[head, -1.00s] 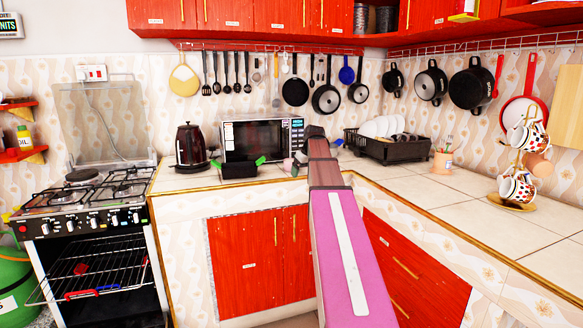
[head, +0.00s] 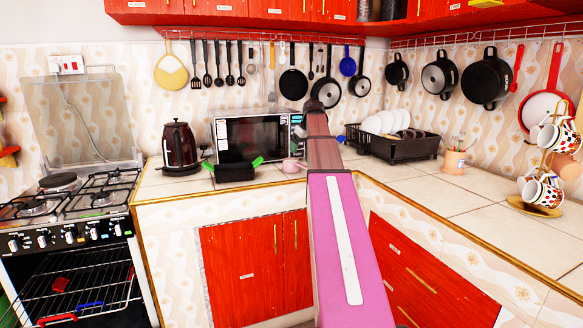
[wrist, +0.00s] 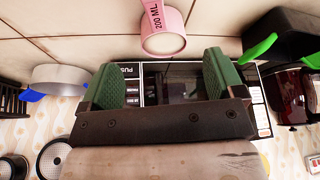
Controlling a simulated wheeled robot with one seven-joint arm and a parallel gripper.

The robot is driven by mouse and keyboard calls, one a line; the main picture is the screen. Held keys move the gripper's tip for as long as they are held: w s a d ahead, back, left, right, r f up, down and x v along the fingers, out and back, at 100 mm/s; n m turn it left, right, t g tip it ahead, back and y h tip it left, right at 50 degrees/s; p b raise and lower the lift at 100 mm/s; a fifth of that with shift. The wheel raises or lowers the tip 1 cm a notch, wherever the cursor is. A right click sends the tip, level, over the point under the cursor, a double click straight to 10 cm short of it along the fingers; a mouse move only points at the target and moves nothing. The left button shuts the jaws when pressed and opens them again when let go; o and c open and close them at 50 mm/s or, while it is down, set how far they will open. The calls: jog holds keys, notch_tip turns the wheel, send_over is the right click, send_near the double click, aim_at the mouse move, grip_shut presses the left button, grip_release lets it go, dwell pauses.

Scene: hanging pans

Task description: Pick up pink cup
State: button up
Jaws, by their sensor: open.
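The pink cup (head: 292,164) sits on the tiled counter in front of the microwave, just left of my arm in the head view. In the wrist view the pink cup (wrist: 163,40) is at the top centre, with a handle marked 200 ML pointing up. My gripper (wrist: 166,78) shows two green-padded fingers spread wide apart with nothing between them. The cup is beyond the fingertips, roughly centred between them, and not gripped. In the head view my arm hides the fingers.
A black pan with green handles (head: 236,172) stands left of the cup, near the kettle (head: 181,148). The microwave (head: 254,136) is behind it. A black dish rack (head: 392,146) stands to the right. The right counter (head: 410,184) has free room.

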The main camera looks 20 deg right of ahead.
aim_at(297, 163)
jog(key=x, duration=0.9)
jog(key=shift+f, duration=0.3)
grip_shut()
